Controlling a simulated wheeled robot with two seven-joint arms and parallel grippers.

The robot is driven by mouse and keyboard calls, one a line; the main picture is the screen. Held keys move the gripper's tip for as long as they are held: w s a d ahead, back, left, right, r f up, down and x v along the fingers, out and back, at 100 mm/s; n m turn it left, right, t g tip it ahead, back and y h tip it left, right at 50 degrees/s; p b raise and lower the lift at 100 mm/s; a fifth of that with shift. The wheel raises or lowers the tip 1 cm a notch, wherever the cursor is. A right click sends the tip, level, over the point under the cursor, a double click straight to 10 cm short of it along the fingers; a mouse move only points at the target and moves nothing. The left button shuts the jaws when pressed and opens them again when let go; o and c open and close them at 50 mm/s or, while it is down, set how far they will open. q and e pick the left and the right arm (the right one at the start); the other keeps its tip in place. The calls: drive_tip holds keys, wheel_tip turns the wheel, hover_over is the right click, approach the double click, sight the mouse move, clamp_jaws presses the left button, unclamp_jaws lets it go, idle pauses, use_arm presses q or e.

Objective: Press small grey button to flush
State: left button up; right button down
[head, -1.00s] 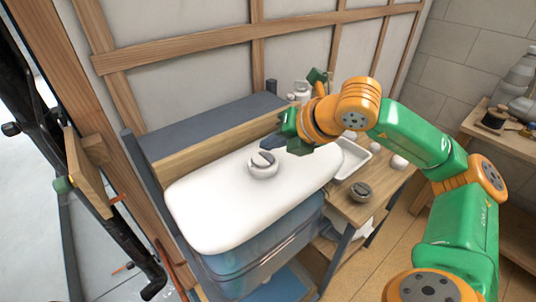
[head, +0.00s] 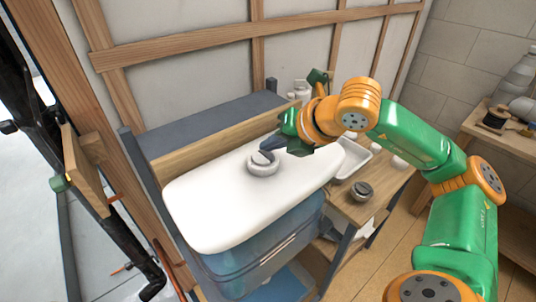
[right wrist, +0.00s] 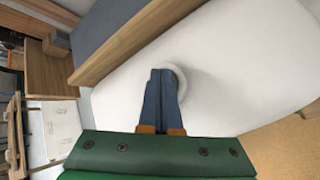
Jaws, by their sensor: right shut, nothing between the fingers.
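The white cistern lid (head: 215,205) lies on top of a translucent blue tank (head: 265,250). A round white flush knob (head: 262,168) with a grey top (head: 259,158) stands on the lid. My right gripper (head: 266,150) is shut and empty, its dark fingertips at the knob's upper right edge, over part of the grey top. I cannot tell whether they touch it. In the right wrist view, the shut fingers (right wrist: 160,75) cover much of the white knob (right wrist: 181,82), and the grey button is hidden there.
A dark grey ledge (head: 210,122) and wooden board run behind the lid. On the right, a wooden bench (head: 345,207) holds a white tray (head: 352,165) and a round dark grey fitting (head: 361,192). A shelf (head: 500,150) with bottles stands at far right.

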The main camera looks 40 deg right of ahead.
sight(271, 157)
drive_tip(key=shift+f+b, duration=0.55)
drive_tip(key=shift+b, duration=0.05)
idle(0.6)
drive_tip(key=shift+r, duration=0.1)
drive_tip(key=shift+r+p, duration=0.85)
drive_tip(key=shift+r, duration=0.05)
wheel_tip(271, 157, up, 5)
drive_tip(key=p, duration=0.4)
drive_tip(key=shift+r+p, duration=0.1)
drive_tip(key=shift+p, duration=0.3)
